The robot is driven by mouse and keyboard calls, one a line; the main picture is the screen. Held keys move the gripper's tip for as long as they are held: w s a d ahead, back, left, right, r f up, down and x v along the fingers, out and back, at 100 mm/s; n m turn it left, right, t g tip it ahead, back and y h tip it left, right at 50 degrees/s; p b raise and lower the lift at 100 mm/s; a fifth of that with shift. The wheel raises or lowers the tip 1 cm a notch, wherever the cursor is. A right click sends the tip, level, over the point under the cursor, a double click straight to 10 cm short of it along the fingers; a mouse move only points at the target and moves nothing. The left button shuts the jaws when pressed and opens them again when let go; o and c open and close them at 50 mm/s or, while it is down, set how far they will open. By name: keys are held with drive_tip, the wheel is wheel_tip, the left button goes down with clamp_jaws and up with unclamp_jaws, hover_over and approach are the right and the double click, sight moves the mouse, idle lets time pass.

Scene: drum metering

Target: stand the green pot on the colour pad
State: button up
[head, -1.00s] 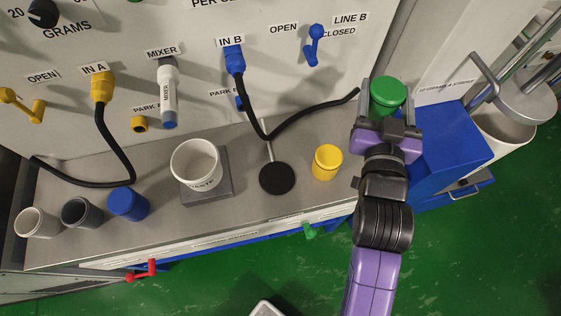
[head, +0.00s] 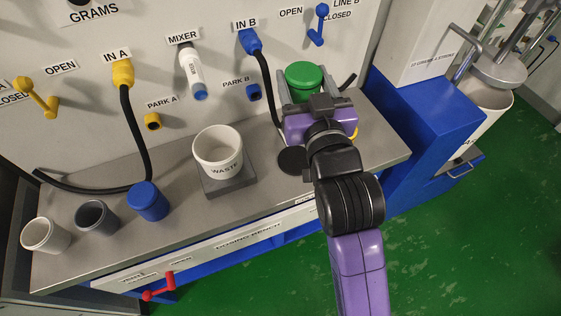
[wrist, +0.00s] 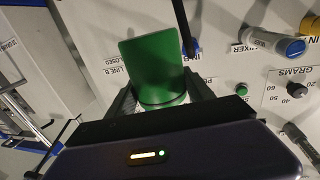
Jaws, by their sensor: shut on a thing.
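The green pot (head: 304,76) is held upright in my gripper (head: 306,98), above the right part of the bench. In the wrist view the green pot (wrist: 152,62) sits between the two fingers of my gripper (wrist: 160,98), which are shut on it. A black round pad (head: 292,160) lies on the bench below and slightly left of my gripper, partly covered by it. It carries no label, so I cannot tell for sure that it is the colour pad. The pot appears raised and apart from it.
The white WASTE pot (head: 218,150) stands on a grey block (head: 230,182) left of the pad. A yellow pot (head: 355,133) is mostly hidden behind my gripper. Blue (head: 148,201), grey (head: 97,218) and white (head: 45,235) pots stand at left. A black hose (head: 267,88) hangs close by.

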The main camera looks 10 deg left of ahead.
drive_tip(key=shift+a+f+b, duration=0.1)
drive_tip(key=shift+f+b, duration=0.95)
drive_tip(key=shift+f, duration=8.55)
drive_tip(key=shift+f, duration=0.2)
drive_tip(key=o, duration=1.6)
drive_tip(key=shift+r, duration=0.1)
